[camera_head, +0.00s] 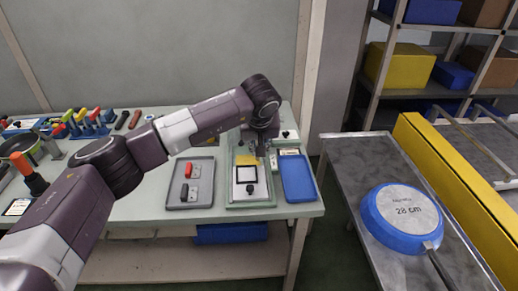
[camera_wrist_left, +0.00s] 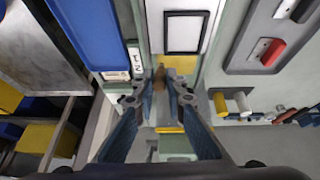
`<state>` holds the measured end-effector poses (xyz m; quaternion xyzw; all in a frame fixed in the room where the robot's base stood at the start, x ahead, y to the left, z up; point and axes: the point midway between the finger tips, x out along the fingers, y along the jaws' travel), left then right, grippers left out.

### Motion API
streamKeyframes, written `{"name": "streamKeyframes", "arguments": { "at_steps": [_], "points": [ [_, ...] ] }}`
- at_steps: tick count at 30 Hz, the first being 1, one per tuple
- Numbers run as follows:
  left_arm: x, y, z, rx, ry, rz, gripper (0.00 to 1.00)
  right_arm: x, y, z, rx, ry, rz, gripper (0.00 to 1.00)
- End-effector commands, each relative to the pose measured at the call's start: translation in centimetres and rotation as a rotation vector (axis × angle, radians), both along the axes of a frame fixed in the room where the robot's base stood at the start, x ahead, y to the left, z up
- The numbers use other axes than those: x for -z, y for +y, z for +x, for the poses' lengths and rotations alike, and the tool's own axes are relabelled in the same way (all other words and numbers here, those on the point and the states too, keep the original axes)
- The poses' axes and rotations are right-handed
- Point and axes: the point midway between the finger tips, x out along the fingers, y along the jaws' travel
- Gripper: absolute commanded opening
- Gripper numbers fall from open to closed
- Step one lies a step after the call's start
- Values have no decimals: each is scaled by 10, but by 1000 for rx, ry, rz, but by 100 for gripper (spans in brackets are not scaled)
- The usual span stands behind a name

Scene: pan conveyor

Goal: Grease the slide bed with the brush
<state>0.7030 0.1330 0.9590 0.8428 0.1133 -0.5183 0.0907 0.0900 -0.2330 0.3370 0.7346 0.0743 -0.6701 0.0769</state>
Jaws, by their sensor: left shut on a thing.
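The slide bed appears to be the long pale strip in a green fixture (camera_head: 232,200) on the table. It bears a black-framed white square and a yellow patch (camera_head: 247,160); in the left wrist view the yellow patch (camera_wrist_left: 181,64) lies just beyond my fingertips. My left gripper (camera_head: 262,150) is above the far part of the fixture. In the left wrist view my left gripper (camera_wrist_left: 158,98) is shut on a small brown piece, seemingly the brush (camera_wrist_left: 158,82). Most of the brush is hidden, and I cannot tell whether it touches the bed. My right gripper is not in view.
A grey tray (camera_head: 175,202) with red and black-handled parts lies left of the fixture, a blue tray (camera_head: 298,180) right. Several coloured-handled tools stand at the table's left.

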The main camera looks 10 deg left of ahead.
Motion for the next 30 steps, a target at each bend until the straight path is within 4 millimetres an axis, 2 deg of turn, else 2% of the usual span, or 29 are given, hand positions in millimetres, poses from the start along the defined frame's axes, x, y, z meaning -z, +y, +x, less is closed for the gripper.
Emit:
{"name": "streamKeyframes", "arguments": {
  "at_steps": [10, 30],
  "points": [
    [-4, 0, 0, 0, -1, -1, 0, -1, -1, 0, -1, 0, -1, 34],
    [-59, 0, 0, 0, -1, 0, 0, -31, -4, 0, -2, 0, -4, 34]
  ]
}}
